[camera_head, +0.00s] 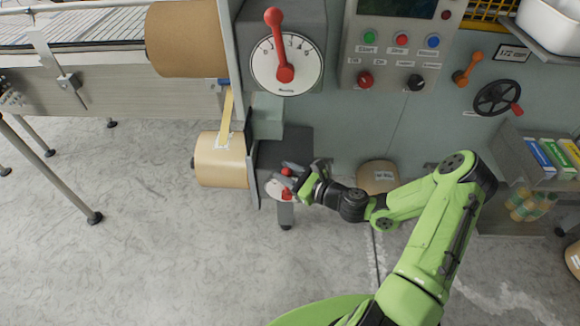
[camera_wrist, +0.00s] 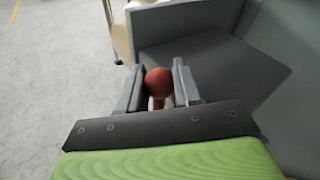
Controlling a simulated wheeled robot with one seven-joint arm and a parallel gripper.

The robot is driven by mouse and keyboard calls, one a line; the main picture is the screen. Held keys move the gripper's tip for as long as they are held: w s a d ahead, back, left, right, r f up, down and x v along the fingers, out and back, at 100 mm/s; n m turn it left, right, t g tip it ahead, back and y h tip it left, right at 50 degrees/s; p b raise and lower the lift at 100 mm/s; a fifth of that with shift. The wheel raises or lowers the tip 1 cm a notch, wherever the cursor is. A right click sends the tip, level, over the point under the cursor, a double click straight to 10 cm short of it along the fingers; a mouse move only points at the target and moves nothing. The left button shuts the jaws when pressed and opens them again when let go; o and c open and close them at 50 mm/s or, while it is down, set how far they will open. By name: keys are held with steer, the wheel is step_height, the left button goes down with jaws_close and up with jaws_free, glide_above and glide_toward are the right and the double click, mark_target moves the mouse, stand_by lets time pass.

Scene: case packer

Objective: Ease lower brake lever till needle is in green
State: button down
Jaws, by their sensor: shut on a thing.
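The lower brake lever (camera_head: 286,194) is red and sits on a small white dial (camera_head: 272,188) on the lower dark housing, beside the lower tape roll. My gripper (camera_head: 290,172) is at this lever, with its fingers covering much of the dial. In the wrist view, the lever's round red knob (camera_wrist: 158,81) is between the two grey fingers of my gripper (camera_wrist: 159,86), which are shut on it. No needle or green band can be made out on the lower dial.
A larger upper dial (camera_head: 262,78) with a red lever (camera_head: 276,40) is above. A button panel (camera_head: 398,50) and a black handwheel (camera_head: 497,98) are to the right. Tape rolls (camera_head: 222,165) are left of the housing. The floor (camera_head: 150,250) in front is clear.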

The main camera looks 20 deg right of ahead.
steer(key=c, duration=0.8)
jaws_free()
steer(key=v, duration=1.5)
steer(key=shift+s+d, duration=0.25)
steer(key=shift+s, duration=0.05)
